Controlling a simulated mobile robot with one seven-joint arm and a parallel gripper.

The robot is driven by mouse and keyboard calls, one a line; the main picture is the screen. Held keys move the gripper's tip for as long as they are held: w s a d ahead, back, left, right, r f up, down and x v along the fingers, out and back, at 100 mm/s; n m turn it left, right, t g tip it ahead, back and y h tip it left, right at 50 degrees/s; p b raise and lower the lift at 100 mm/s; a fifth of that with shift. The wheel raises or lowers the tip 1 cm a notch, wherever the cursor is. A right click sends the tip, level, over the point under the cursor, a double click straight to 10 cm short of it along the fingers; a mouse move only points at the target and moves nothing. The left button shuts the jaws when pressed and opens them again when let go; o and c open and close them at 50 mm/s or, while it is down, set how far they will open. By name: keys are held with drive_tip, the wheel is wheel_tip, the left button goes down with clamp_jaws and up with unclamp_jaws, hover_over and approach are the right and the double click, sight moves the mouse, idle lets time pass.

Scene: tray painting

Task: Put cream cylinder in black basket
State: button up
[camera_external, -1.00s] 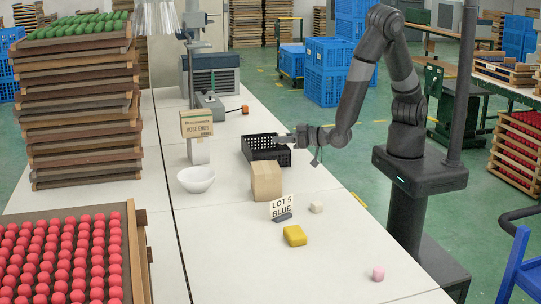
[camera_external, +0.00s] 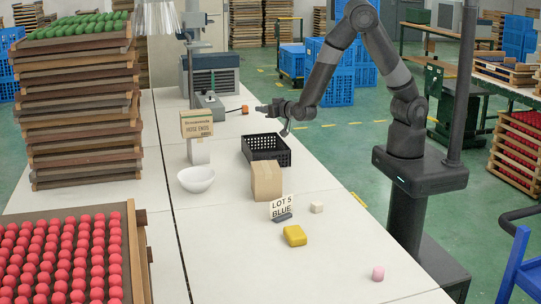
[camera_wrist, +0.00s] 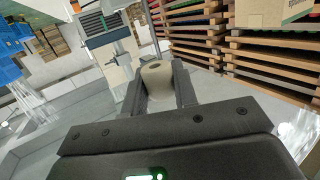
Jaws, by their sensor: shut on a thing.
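The cream cylinder (camera_wrist: 158,82) stands between the two fingers of my gripper in the wrist view, with its rounded top showing. My gripper (camera_external: 261,109) is shut on it. In the external view the gripper is raised above and behind the black basket (camera_external: 266,158), clear of its rim, and the cylinder cannot be made out there. The basket is a low, open crate with holes in its walls, on the white table. Its visible inside looks empty. The basket does not show in the wrist view.
A cardboard box (camera_external: 266,181) stands just in front of the basket. A white bowl (camera_external: 196,179) and a small carton on a stand (camera_external: 197,125) are to its left.

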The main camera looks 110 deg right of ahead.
drive_tip(key=w+a+f, duration=0.6)
drive_tip(key=f, duration=0.3)
drive_tip(key=shift+w+f, duration=0.15)
drive_tip(key=shift+w, duration=0.2)
drive_tip(key=shift+f, duration=0.25)
drive_tip(key=shift+f, duration=0.35)
drive_tip(key=o, duration=0.9)
drive_tip(key=shift+o, duration=0.2)
